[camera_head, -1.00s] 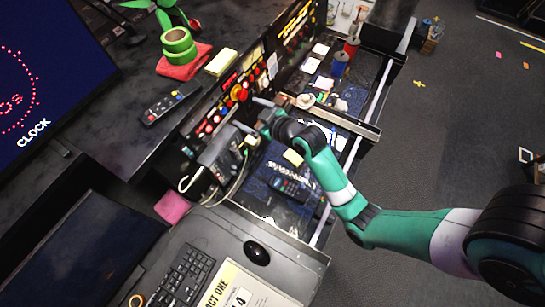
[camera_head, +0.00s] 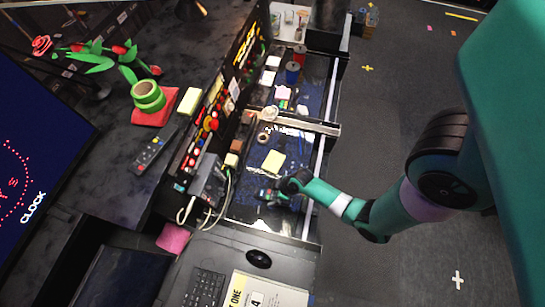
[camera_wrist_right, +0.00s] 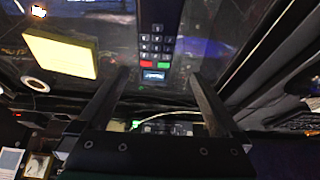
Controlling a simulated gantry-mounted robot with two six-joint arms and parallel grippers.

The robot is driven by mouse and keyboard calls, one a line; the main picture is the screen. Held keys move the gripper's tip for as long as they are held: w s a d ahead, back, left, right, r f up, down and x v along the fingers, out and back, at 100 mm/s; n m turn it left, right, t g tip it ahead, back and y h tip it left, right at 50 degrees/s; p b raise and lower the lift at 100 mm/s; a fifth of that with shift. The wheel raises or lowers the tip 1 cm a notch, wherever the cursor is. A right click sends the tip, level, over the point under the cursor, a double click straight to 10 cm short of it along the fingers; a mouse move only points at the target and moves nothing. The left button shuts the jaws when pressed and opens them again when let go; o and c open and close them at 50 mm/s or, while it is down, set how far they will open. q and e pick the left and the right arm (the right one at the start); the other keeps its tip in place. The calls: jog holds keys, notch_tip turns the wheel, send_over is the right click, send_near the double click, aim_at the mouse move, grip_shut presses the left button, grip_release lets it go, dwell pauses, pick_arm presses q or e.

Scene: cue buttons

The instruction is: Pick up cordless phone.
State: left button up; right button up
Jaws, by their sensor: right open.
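The cordless phone (camera_wrist_right: 157,38) is dark, with a keypad, red and green keys and a small screen. It lies in a dark tray in the console, and in the head view (camera_head: 267,194) its right end is hidden by my right gripper. My right gripper (camera_wrist_right: 159,76) is open in the right wrist view, its fingers either side of the phone's near end, with nothing held. In the head view the right gripper (camera_head: 282,190) is low over the tray at the phone. I cannot tell whether it touches. My left gripper is not in view.
A yellow pad (camera_head: 273,161) lies just beyond the phone, also in the right wrist view (camera_wrist_right: 60,54). A grey box (camera_head: 207,178) with looping cables stands left of it. A white-edged divider (camera_head: 305,124) crosses the tray. A mouse (camera_head: 258,258) and keyboard (camera_head: 205,287) lie nearer.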

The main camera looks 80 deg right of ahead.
aim_at(269, 194)
jog(key=shift+w+f, duration=0.15)
jog(key=shift+f, duration=0.05)
jog(key=x, duration=0.1)
jog(key=b+x, duration=0.1)
jog(key=x, duration=0.2)
jog(key=shift+d+f+b, duration=0.3)
jog(key=shift+d+f, duration=0.05)
jog(key=shift+d, duration=0.1)
jog(key=shift+f, duration=0.3)
jog(key=shift+c, duration=0.3)
grip_shut()
jog(key=shift+r, duration=0.1)
jog(key=shift+r, duration=0.1)
